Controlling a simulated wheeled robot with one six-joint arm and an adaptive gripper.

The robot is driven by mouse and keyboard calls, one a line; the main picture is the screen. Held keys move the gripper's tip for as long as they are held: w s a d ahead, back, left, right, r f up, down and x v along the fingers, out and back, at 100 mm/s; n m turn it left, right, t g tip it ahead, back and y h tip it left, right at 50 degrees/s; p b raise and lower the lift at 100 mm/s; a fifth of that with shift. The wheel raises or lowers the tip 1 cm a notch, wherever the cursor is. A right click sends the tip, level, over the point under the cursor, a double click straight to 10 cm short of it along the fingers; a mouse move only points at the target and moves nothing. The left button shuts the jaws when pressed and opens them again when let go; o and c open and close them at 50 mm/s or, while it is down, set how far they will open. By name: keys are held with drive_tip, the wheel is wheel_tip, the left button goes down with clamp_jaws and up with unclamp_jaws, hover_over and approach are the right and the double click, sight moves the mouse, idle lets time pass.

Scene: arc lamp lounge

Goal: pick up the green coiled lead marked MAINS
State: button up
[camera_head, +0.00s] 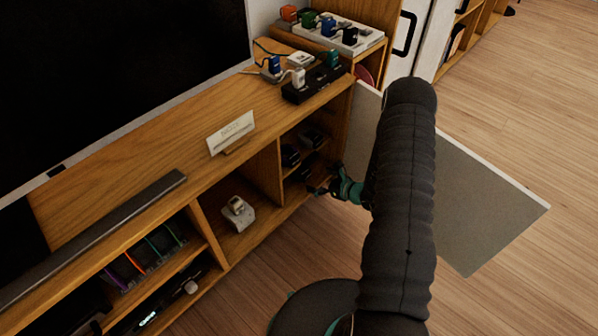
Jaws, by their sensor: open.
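I cannot make out a green coiled lead or the word MAINS. Several small dark items, perhaps coiled leads, sit in the right-hand shelf compartments of the wooden cabinet, among them an upper dark item (312,137) and a left dark item (290,156). Their colours and labels are too dark and small to read. My gripper (325,181), with teal parts, is just outside the front of these compartments, low at their right side. It is open, and I see nothing held in it. My dark arm reaches down in front and hides part of the floor.
The cabinet top (110,185) carries a sign (230,133), a long dark bar (95,237) and a black power strip (312,84) with plugs. A white device (237,213) sits in the middle compartment.

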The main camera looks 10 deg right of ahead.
sight(307, 175)
drive_tip(key=shift+r+x, duration=0.15)
drive_tip(key=shift+x, duration=1.85)
drive_tip(key=shift+r+x, duration=0.1)
drive_tip(key=shift+x, duration=1.85)
drive_tip(key=shift+a, duration=0.15)
drive_tip(key=c, duration=1.1)
